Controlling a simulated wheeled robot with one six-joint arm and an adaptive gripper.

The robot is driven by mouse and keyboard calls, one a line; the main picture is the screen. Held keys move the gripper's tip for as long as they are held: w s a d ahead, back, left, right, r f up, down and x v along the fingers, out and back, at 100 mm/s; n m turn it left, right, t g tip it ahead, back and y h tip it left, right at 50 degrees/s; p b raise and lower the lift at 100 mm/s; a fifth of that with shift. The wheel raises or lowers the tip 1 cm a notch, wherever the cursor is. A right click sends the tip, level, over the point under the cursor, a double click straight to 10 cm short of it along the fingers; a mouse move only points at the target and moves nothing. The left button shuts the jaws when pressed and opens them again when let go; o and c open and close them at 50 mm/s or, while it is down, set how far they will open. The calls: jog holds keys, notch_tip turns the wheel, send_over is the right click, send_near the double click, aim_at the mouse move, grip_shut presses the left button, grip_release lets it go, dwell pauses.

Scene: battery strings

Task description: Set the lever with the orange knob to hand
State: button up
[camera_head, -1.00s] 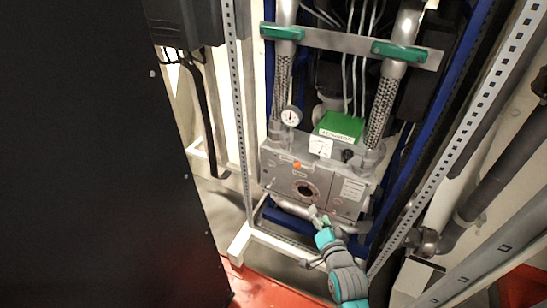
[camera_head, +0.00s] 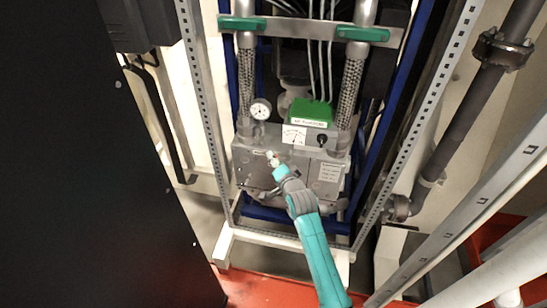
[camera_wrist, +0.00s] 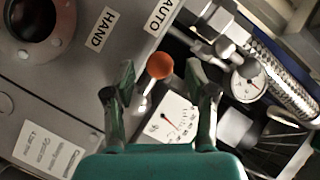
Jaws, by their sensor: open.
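The orange knob (camera_wrist: 160,66) shows in the wrist view between my gripper's two spread fingers, with gaps on both sides. Its short silver lever (camera_wrist: 143,103) runs down toward the panel. The knob appears nearer the AUTO label (camera_wrist: 160,15) than the HAND label (camera_wrist: 100,29); its exact setting is hard to tell. My gripper (camera_wrist: 161,80) is open and empty around the knob. In the head view my gripper (camera_head: 271,157) is at the front of the grey box, and the knob is hidden there.
The grey box (camera_head: 246,168) carries a dial meter (camera_head: 294,134) and a green block (camera_head: 311,113). A round gauge (camera_head: 260,109) stands at its upper left. Perforated posts (camera_head: 206,110) frame the bay on both sides. A black cabinet (camera_head: 90,180) fills the left.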

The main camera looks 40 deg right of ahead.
jog(key=shift+x, duration=1.45)
